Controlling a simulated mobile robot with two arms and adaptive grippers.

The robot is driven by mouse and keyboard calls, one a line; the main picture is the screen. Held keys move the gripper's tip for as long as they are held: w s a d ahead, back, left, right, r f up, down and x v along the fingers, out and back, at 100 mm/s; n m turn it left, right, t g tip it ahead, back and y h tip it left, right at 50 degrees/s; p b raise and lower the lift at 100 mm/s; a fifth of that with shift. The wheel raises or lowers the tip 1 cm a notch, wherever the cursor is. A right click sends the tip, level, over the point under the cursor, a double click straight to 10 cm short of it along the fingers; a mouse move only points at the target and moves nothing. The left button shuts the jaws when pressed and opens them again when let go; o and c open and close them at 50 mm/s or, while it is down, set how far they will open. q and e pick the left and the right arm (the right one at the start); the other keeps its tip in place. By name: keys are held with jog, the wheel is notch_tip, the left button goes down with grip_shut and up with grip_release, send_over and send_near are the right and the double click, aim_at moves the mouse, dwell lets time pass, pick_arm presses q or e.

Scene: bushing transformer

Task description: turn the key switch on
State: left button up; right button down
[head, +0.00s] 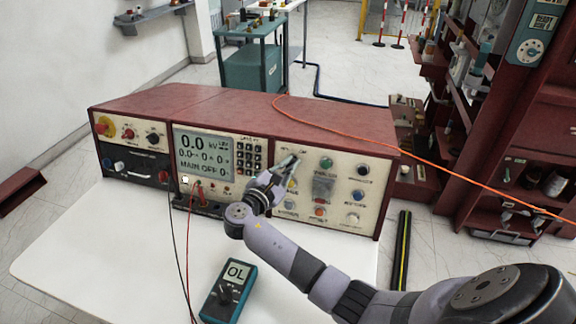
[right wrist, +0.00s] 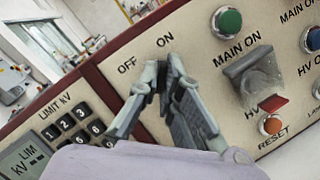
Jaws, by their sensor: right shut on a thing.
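The control panel (head: 300,147) is a cream face on a dark red console. The OFF and ON labels (right wrist: 193,62) of the key switch show in the right wrist view just beyond my fingertips. The key switch itself is hidden behind my right gripper's fingers. My right gripper (head: 290,162) is against the upper left of this panel section, its fingers closed on the key switch's spot; it also shows in the right wrist view (right wrist: 160,72). I cannot see the key's angle. The display (head: 203,150) reads 0.0 kV and MAIN OFF. My left gripper is not in view.
A green MAIN ON button (right wrist: 227,22) sits right of the fingers, with a clear guard (right wrist: 257,80) below it. A keypad (right wrist: 75,128) lies to the left. A multimeter (head: 229,291) with leads rests on the white table (head: 110,240). An orange cable (head: 430,160) crosses the console top.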

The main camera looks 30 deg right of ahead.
jog(key=c, duration=1.8)
grip_release()
jog(key=shift+a, duration=0.1)
jog(key=v, duration=1.2)
